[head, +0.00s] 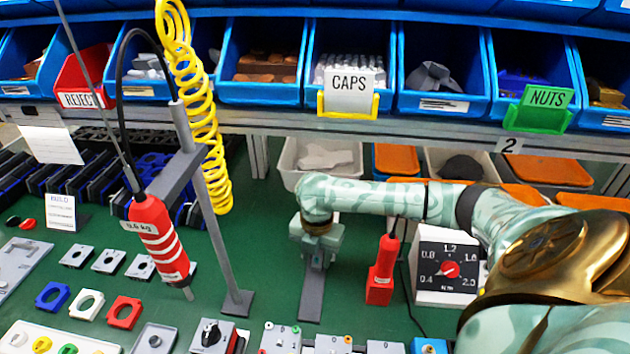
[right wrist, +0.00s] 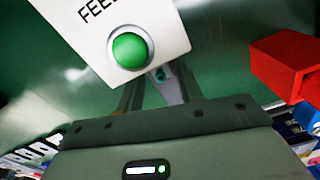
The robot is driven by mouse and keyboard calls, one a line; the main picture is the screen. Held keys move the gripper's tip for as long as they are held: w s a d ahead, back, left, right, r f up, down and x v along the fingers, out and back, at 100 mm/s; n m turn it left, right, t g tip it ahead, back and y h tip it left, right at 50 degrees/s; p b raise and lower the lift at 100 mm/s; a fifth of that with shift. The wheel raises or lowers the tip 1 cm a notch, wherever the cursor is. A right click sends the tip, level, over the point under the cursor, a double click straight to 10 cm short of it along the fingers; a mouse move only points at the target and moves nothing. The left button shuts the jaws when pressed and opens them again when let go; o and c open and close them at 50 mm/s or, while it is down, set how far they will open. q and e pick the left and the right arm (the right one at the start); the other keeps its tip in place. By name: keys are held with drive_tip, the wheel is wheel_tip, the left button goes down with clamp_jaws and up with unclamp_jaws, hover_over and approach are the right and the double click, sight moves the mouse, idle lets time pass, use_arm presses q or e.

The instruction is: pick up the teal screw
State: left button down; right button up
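A small teal screw (right wrist: 161,74) shows in the right wrist view, at the end of a narrow grey piece below a white box (right wrist: 105,28) with a green button (right wrist: 129,51) and partly readable lettering starting "FEE". My right gripper (right wrist: 158,92) has its two dark fingers apart, one on each side of the grey piece and screw. I cannot tell whether they touch it. In the head view my right gripper (head: 316,258) points down at the middle of the bench; its fingers and the screw are not clear there. My left gripper is not in view.
A red tool holder (head: 382,270) stands right of the gripper, with a white dial box (head: 448,265) beyond it. A red screwdriver (head: 160,240) hangs at the left beside a grey post (head: 215,215). Switch parts line the front edge. Blue bins (head: 262,92) run along the back.

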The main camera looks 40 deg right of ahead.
sight(316, 258)
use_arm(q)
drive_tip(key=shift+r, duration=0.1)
use_arm(e)
drive_tip(key=shift+r, duration=0.1)
clamp_jaws()
drive_tip(key=shift+r, duration=0.15)
